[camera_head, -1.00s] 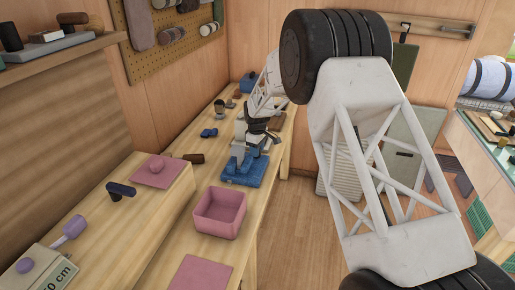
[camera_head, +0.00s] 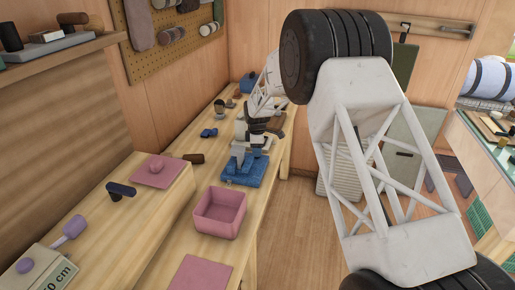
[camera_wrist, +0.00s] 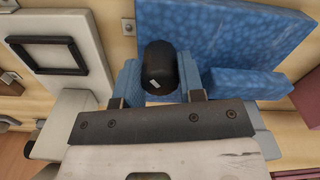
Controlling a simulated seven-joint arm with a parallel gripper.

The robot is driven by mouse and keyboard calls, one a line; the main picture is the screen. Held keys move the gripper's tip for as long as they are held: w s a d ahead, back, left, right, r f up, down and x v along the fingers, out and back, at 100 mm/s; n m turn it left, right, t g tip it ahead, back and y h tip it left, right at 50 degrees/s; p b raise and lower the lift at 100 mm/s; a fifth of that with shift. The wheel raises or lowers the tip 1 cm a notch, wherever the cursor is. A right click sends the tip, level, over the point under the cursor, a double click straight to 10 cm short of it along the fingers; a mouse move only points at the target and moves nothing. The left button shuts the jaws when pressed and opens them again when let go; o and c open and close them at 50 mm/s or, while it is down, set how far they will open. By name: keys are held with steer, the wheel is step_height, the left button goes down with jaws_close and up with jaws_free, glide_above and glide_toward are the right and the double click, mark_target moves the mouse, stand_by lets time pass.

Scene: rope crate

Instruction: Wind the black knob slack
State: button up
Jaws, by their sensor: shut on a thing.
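The black knob (camera_wrist: 158,66) sits in the middle of the wrist view, with a small pale mark on its face. My gripper (camera_wrist: 157,80) is shut on it, with one finger on each side. Behind the knob is a blue speckled block (camera_wrist: 235,35), which shows in the head view as a blue fixture (camera_head: 243,172) on the bench. In the head view my gripper (camera_head: 256,140) is just above this fixture, and I cannot make out the knob there.
A pink open box (camera_head: 219,213) stands in front of the blue fixture. Small blue and brown items lie behind it, with a dark-handled piece (camera_head: 122,190) on the left. In the wrist view a dark square frame (camera_wrist: 47,55) lies on a pale plate to the left.

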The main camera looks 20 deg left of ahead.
steer(key=shift+n, duration=1.3)
steer(key=shift+f, duration=0.1)
steer(key=n, duration=0.8)
steer(key=shift+f, duration=0.1)
steer(key=o, duration=0.9)
steer(key=shift+o, duration=0.2)
steer(key=shift+r, duration=0.25)
steer(key=shift+r, duration=2.4)
